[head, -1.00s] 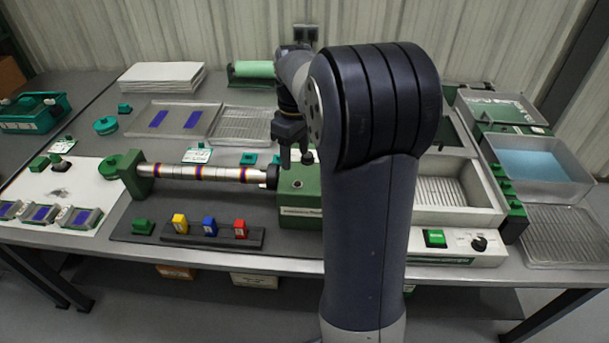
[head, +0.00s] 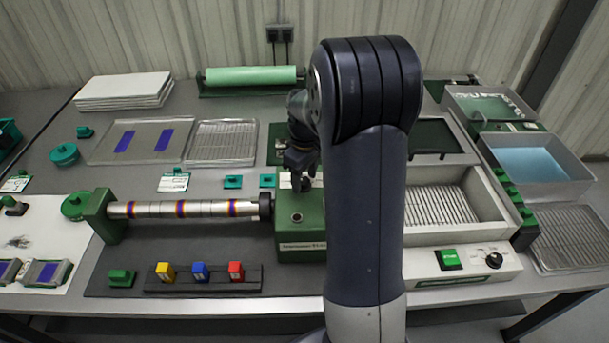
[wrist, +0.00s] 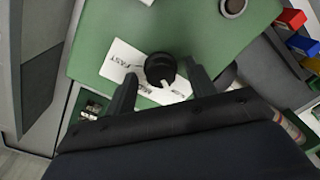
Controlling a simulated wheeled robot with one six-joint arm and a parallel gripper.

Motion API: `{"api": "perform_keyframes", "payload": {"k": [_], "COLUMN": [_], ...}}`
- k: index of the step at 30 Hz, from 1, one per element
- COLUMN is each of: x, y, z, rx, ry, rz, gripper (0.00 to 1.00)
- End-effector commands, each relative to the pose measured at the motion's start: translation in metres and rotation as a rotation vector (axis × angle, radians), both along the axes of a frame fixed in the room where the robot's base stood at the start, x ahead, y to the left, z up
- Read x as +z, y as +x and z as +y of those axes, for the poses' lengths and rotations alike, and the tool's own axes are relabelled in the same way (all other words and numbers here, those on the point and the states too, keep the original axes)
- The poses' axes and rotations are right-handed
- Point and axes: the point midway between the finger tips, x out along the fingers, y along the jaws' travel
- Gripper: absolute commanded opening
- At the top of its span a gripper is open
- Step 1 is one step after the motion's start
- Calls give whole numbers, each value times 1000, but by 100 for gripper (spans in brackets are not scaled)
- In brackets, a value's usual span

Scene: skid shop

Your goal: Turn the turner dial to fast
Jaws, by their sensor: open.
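The turner (head: 300,238) is a green box at the right end of the banded roller (head: 190,209). Its dial (wrist: 160,68) is a round black knob on a white label plate (wrist: 118,60) in the wrist view. The word FAST reads on the plate to the left of the knob; other words lie below it, partly hidden and too small to read. I cannot tell where the knob points. My gripper (wrist: 163,76) is open, its two dark fingers on either side of the knob in the picture; contact is unclear. In the head view my gripper (head: 301,168) is over the turner's back part.
A round button (wrist: 233,7) sits on the turner's top. Yellow, blue and red blocks (head: 200,272) stand in a dark rack in front. A white heater-like unit with a green switch (head: 449,259) and another black knob (head: 494,260) stands to the right.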

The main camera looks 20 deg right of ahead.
Motion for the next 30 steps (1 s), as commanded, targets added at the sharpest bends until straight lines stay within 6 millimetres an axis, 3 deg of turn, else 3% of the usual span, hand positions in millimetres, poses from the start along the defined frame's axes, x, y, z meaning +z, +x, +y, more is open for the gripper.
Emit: {"api": "perform_keyframes", "payload": {"k": [5,21,30], "x": [0,0,1], "y": [0,0,0], "z": [0,0,0], "rx": [0,0,-32], "ry": [0,0,0], "rz": [0,0,0], "gripper": [52,9,8]}}
